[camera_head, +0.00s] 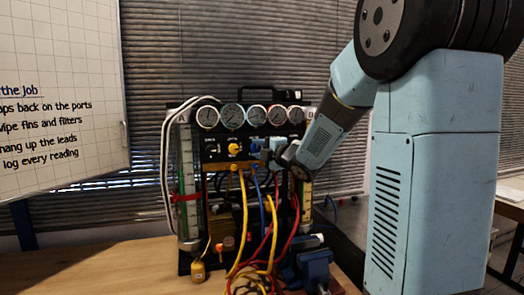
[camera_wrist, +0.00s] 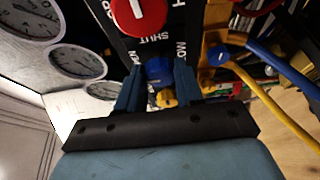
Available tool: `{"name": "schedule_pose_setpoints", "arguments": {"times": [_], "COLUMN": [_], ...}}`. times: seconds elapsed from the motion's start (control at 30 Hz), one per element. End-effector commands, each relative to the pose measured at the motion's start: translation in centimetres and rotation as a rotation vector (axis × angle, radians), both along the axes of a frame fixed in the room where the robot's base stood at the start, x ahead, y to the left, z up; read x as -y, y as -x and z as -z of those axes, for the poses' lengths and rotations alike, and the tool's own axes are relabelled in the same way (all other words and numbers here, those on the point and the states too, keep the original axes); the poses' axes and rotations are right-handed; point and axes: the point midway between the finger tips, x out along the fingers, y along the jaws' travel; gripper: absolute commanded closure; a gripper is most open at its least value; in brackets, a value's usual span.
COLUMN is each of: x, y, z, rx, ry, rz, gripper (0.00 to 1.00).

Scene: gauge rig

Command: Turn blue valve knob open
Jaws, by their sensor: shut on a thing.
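The blue valve knob (camera_wrist: 158,70) sits on the dark valve panel in the wrist view, between the two blue fingers of my gripper (camera_wrist: 158,82). My gripper is shut on it, one finger at each side. In the head view my gripper (camera_head: 262,150) is at the right part of the gauge rig's panel (camera_head: 220,146), under the gauges. There I cannot clearly tell the blue knob from the blue fingers. The knob's exact turn angle is hard to read in the wrist view.
A red knob (camera_wrist: 138,14) and a yellow knob (camera_wrist: 166,98) are close to my fingers. Several round gauges (camera_head: 232,116) line the rig's top. Yellow, red and blue hoses (camera_head: 239,215) hang below the panel. A blue vise (camera_head: 314,266) stands front right; the wooden bench is clear at left.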

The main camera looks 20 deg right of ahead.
Motion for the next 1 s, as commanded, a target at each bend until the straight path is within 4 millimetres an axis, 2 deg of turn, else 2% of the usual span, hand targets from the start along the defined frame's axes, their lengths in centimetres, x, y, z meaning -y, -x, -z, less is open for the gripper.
{"name": "schedule_pose_setpoints", "arguments": {"times": [0.4, 0.9, 0.93, 1.0], "x": [-0.39, -0.4, -0.4, -0.37], "y": [0.08, 0.1, 0.1, 0.1], "z": [0.28, 0.44, 0.44, 0.43], "rx": [-0.006, -0.01, -0.01, -0.009], "ry": [0.163, 0.178, 0.178, 0.178], "rz": [-0.008, -0.009, -0.009, -0.008], "gripper": [0.95, 0.95, 0.62, 0.56]}}
